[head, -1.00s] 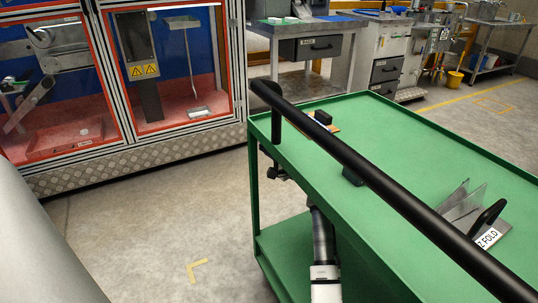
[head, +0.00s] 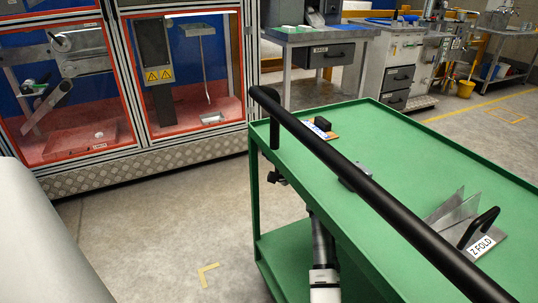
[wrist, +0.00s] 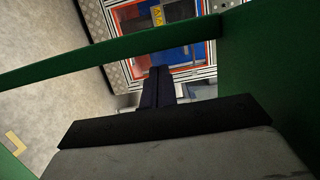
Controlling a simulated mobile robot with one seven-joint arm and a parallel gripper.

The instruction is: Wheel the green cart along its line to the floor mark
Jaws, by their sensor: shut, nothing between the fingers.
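The green cart (head: 405,150) is a two-level metal trolley filling the right of the head view. A black push bar (head: 350,175) runs diagonally along its near side. My gripper (head: 276,179) is below the top tray near the left corner post. In the wrist view, its dark fingers (wrist: 158,88) are together and empty. Green cart parts cross that view, including a bar (wrist: 110,60); contact cannot be told. A yellow L-shaped floor mark (head: 207,275) lies left of the cart.
The cart carries a "Z FOLD" plate holder (head: 470,225) and a small board with a black block (head: 322,127). A glazed machine cabinet (head: 125,90) stands behind left. Workbenches (head: 320,35) line the back. Floor between cabinet and cart is clear.

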